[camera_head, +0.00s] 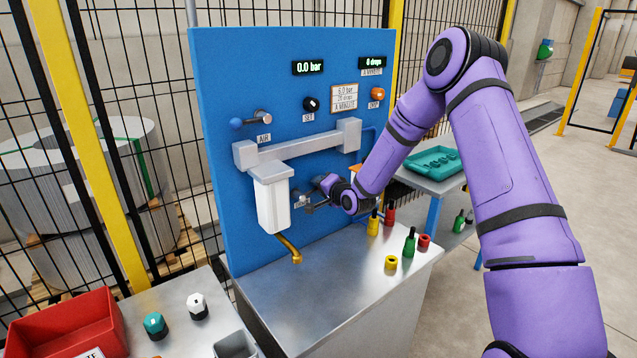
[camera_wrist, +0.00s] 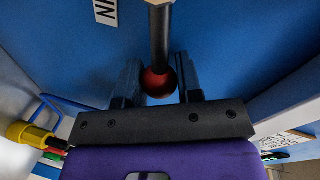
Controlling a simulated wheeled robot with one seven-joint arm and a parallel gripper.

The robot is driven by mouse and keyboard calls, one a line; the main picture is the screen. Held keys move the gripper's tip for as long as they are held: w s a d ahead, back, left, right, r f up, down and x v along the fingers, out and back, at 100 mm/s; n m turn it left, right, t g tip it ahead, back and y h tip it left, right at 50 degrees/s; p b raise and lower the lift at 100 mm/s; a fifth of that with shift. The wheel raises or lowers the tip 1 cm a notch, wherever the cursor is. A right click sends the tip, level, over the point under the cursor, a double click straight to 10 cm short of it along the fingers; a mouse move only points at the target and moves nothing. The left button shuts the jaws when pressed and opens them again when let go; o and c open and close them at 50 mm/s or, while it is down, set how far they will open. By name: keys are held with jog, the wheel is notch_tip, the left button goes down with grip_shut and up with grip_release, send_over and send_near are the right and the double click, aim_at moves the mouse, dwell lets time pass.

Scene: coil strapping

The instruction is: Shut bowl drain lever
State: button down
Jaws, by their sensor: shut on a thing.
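The drain lever shows in the wrist view as a dark stem with a red ball knob (camera_wrist: 158,83) at its end. My gripper (camera_wrist: 157,76) has one finger on each side of the knob and is shut on it. In the head view my gripper (camera_head: 314,200) is at the blue panel, just right of the pale bowl (camera_head: 272,203), and mostly hides the lever. A brass drain spout (camera_head: 291,251) hangs below the bowl. I cannot tell from the frames whether the drain is open or shut. The pressure display (camera_head: 310,68) reads 0.0 bar.
An air lever with a blue knob (camera_head: 237,123) sits at the panel's upper left. Several small bottles, including a green one (camera_head: 409,243), stand on the metal bench (camera_head: 325,290) below my arm. A red bin (camera_head: 72,322) is at the lower left. The bench's front is clear.

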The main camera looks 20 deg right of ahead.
jog(key=shift+d+f+m, duration=0.1)
jog(key=shift+f+m, duration=0.8)
jog(key=shift+m, duration=0.1)
jog(key=c, duration=0.8)
grip_release()
jog(key=v, duration=1)
jog(key=shift+s+d+r, duration=0.1)
jog(key=shift+s+d, duration=0.2)
